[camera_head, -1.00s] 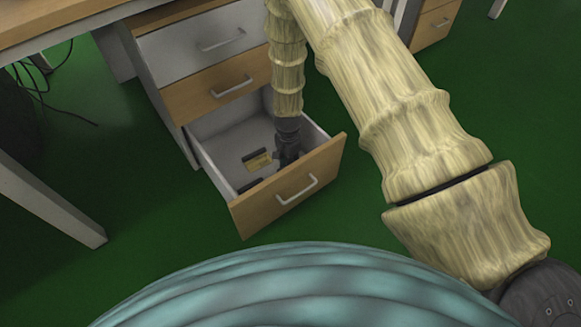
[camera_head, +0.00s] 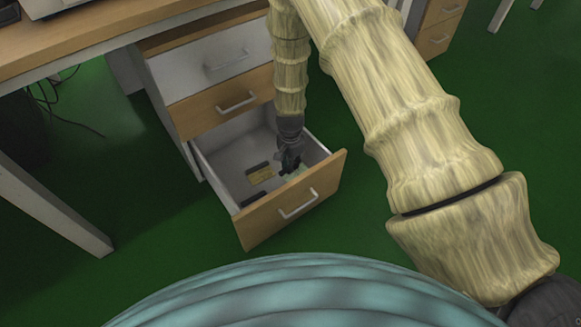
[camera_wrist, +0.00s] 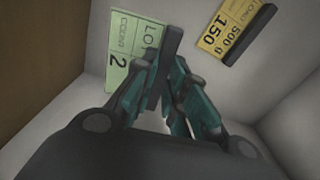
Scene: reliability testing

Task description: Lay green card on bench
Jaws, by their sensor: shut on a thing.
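The green card (camera_wrist: 121,52) is in the wrist view, with "LOT", "COUNT" and "2" printed on it and a dark bar along one edge. My gripper (camera_wrist: 165,92) is shut on the dark bar of this card. In the head view my gripper (camera_head: 289,160) is low inside the open bottom drawer (camera_head: 232,152), and a small pale green bit of the card (camera_head: 297,172) shows beside the fingers. The bench (camera_head: 95,42) has a wooden top and stands above and left of the drawer.
A yellow card (camera_head: 260,175) with a dark bar lies in the drawer; its print shows in the wrist view (camera_wrist: 228,30). Another dark item (camera_head: 250,199) lies near the drawer front (camera_head: 295,200). The drawer walls surround my gripper closely. Cables (camera_head: 65,110) hang under the bench.

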